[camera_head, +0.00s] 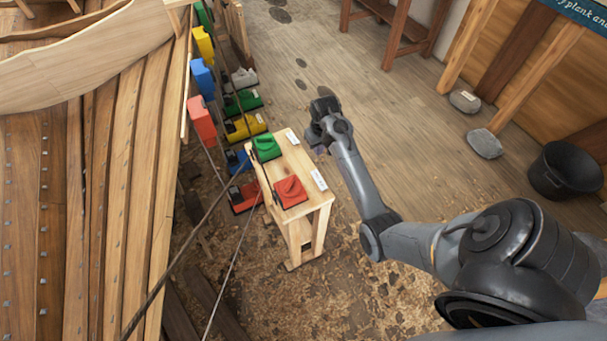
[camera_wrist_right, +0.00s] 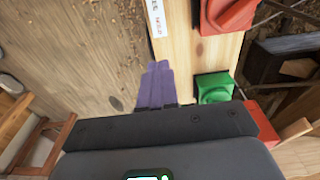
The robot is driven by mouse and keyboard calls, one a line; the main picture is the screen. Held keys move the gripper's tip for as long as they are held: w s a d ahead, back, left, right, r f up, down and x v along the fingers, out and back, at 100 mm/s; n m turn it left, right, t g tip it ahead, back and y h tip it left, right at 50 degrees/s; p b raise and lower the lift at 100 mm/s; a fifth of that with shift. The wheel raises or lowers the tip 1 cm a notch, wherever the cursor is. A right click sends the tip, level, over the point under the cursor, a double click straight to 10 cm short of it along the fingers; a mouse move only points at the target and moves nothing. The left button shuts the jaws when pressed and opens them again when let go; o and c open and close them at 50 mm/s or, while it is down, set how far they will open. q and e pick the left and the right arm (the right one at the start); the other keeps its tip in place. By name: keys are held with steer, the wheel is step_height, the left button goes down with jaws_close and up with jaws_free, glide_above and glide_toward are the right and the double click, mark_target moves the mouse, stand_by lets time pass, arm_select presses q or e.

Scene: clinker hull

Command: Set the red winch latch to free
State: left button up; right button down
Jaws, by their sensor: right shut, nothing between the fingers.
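The red winch latch (camera_head: 290,191) is a red block with a raised knob on the near end of a small wooden stand (camera_head: 306,211). Part of it shows at the top of the right wrist view (camera_wrist_right: 228,15). A green latch (camera_head: 266,148) sits on the stand's far end, also seen in the wrist view (camera_wrist_right: 214,87). My right gripper (camera_head: 319,151) is beside the stand's right edge, apart from both latches. Its purple fingers (camera_wrist_right: 156,66) are shut and empty. The red latch's exact setting is not clear. My left gripper is not in view.
White labels (camera_head: 319,180) lie along the stand's right edge. The planked hull (camera_head: 110,200) fills the left, with coloured blocks (camera_head: 201,120) along its edge. Several coloured floor units, one yellow (camera_head: 245,127), stand between. A black bucket (camera_head: 567,170) is far right. Floor right of the stand is open.

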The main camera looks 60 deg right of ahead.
steer(key=shift+f, duration=0.15)
glide_toward(315, 173)
steer(key=f, duration=0.2)
steer(key=f+b, duration=0.1)
steer(key=f, duration=0.2)
steer(key=shift+w+d, duration=0.1)
steer(key=shift+w, duration=0.15)
steer(key=shift+f, duration=0.95)
